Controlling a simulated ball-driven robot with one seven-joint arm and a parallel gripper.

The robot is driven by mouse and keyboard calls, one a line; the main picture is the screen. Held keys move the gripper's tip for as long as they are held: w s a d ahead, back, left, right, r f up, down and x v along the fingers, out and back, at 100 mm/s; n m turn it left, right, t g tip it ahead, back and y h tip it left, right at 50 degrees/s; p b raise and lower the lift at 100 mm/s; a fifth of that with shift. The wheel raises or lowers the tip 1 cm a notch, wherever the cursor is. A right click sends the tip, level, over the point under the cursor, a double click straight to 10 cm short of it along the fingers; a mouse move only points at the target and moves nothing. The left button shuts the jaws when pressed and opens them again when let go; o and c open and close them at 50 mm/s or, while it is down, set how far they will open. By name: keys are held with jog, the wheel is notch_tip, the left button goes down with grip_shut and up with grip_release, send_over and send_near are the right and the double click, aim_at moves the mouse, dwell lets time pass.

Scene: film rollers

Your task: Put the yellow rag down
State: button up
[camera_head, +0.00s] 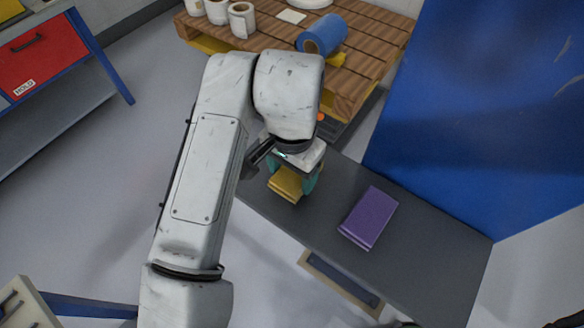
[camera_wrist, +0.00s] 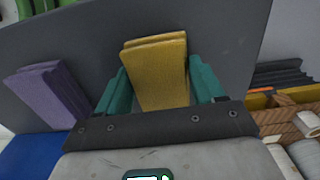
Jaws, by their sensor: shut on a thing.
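The yellow rag (camera_head: 285,184) is a folded block held at the end of my arm, over the left part of the grey worktop (camera_head: 322,232) in the head view. In the wrist view the yellow rag (camera_wrist: 157,72) sits between the teal fingers of my gripper (camera_wrist: 158,88). My gripper (camera_head: 293,183) is shut on it. I cannot tell whether the rag's underside touches the worktop. A folded purple rag (camera_head: 369,217) lies on the worktop to the right, and it also shows in the wrist view (camera_wrist: 48,95).
A wooden pallet (camera_head: 378,38) with a blue roll (camera_head: 322,36) and several white rolls (camera_head: 242,19) stands behind. A blue panel (camera_head: 490,110) rises along the worktop's far right side. A red-drawer bench (camera_head: 37,59) is at upper left. The worktop's right end is clear.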

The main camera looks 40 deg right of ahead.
aim_at(292, 174)
jog(key=o, duration=1.1)
jog(key=shift+f, duration=0.1)
notch_tip(292, 174, up, 12)
jog(key=shift+r, duration=0.2)
